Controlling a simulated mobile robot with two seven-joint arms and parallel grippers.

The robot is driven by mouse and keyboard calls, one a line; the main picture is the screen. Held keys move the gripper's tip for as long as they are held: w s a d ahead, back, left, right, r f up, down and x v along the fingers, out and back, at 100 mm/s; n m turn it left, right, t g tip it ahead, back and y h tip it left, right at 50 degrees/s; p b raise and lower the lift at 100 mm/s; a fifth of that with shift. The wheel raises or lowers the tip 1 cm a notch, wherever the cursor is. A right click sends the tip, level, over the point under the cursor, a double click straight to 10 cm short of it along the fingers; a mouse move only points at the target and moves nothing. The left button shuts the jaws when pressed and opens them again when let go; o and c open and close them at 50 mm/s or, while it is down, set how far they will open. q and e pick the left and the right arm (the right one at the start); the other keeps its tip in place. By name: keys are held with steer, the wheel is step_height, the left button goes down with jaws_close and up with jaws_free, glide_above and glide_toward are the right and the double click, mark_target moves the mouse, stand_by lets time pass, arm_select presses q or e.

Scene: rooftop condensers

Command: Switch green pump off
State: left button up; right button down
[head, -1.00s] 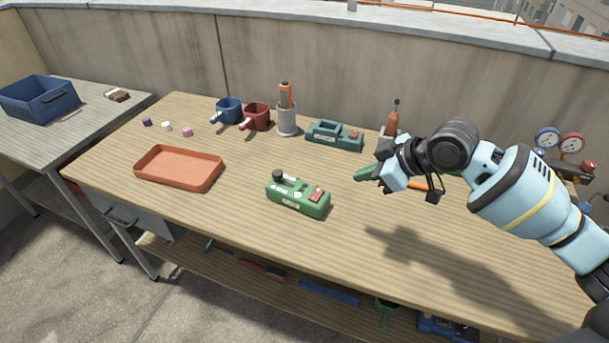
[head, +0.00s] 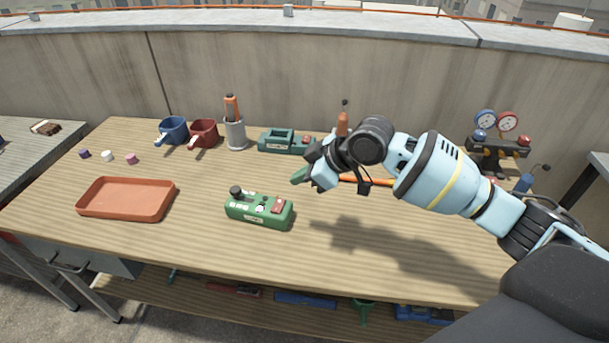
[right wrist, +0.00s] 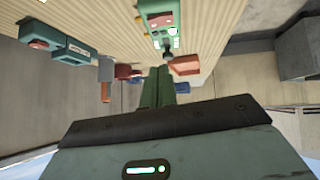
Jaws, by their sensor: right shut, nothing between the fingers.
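The green pump (head: 247,217) stands on the workbench, in the middle of the head view. It has a black knob at its left end and a red switch (head: 278,205) at its right end. It also shows at the top of the right wrist view (right wrist: 157,20). I cannot tell the switch's position. My right gripper (head: 299,175) is shut and empty, above the bench, behind and to the right of the pump in the head view, apart from it. Its green fingers show in the right wrist view (right wrist: 158,86). My left gripper is not in view.
A darker teal pump-like unit (head: 279,146) stands behind. Gauges (head: 497,122) stand right. The bench in front of the green pump is clear.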

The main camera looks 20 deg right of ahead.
glide_above(277, 201)
steer(key=s+d, duration=0.1)
steer(key=s, duration=0.1)
step_height(277, 201, down, 5)
steer(key=shift+r, duration=0.15)
step_height(277, 201, down, 2)
steer(key=shift+w+d+f, duration=0.15)
steer(key=shift+f, duration=0.05)
steer(key=shift+d+f+b, duration=0.1)
steer(key=shift+f+b, duration=0.2)
steer(key=shift+f, duration=0.45)
steer(key=shift+w+f, duration=0.1)
steer(key=shift+f, duration=0.2)
steer(key=shift+d, duration=0.1)
